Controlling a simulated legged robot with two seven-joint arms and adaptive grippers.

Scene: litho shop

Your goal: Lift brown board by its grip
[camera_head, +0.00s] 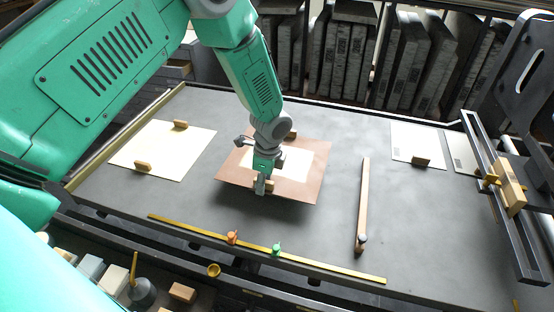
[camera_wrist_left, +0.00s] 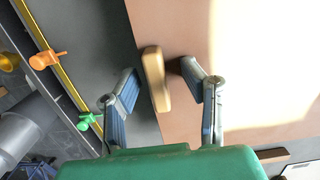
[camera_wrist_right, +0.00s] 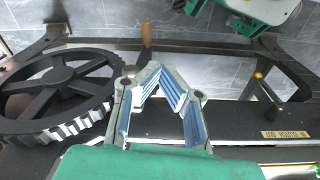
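The brown board (camera_head: 308,188), with a pale rectangle in its middle, is in the centre of the grey table in the head view. It has a small wooden grip on its far edge (camera_head: 291,134) and another on its near edge. My left gripper (camera_head: 262,184) is at the near grip and partly hides it. In the left wrist view the near grip (camera_wrist_left: 156,78) lies between the open fingers of the left gripper (camera_wrist_left: 160,82), with gaps beside it. My right gripper (camera_wrist_right: 157,70) is away from the board, its fingertips together and nothing visible between them.
A white sheet (camera_head: 150,160) with two wooden grips lies left; pale sheets (camera_head: 412,140) lie right. A wooden bar (camera_head: 363,200) lies right of the board. A yellow rail (camera_head: 330,270) with orange and green knobs runs along the front. A dark toothed wheel (camera_wrist_right: 60,95) is beside my right gripper.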

